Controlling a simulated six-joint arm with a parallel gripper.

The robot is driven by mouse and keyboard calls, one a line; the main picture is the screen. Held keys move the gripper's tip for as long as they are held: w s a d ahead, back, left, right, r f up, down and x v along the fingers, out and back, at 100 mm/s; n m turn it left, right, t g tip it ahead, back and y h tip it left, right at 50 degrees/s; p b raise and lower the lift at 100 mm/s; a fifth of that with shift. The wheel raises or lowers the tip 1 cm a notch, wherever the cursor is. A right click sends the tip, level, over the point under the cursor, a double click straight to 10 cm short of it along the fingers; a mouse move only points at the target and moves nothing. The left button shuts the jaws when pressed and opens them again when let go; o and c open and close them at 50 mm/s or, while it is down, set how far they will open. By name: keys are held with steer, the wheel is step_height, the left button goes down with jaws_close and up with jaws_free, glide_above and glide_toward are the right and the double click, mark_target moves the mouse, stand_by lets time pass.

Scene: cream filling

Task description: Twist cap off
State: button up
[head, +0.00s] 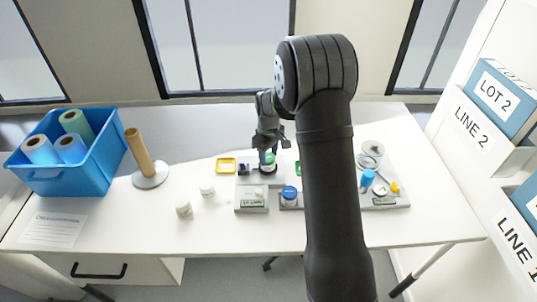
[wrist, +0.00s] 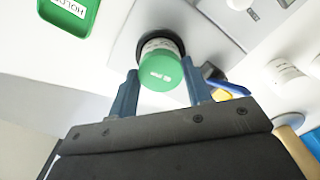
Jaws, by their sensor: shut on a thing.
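A white jar (wrist: 160,46) with a green cap (wrist: 160,72) stands in a dark round holder on a light grey station in the wrist view. In the head view the green cap (head: 269,157) shows below my gripper (head: 268,148). In the wrist view my gripper (wrist: 160,92) has its two blue fingers on either side of the green cap, shut on it. The cap appears to be on the jar; whether it is loosened cannot be told. The jar's lower part is hidden in the holder.
A blue-capped jar (head: 289,194) stands right of the station. Two white jars (head: 184,209) (head: 207,190) stand at the left. A yellow tray (head: 226,165) and a green tray (wrist: 70,12) lie near the station. A blue crate (head: 90,178) with rolls is at far left.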

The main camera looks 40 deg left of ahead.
steer(key=n, duration=0.3)
steer(key=shift+n, duration=0.3)
steer(key=n, duration=0.3)
steer(key=shift+w+n, duration=0.1)
steer(key=shift+n, duration=1.3)
steer(key=shift+n, duration=0.9)
steer(key=n, duration=0.4)
steer(key=shift+a, duration=0.1)
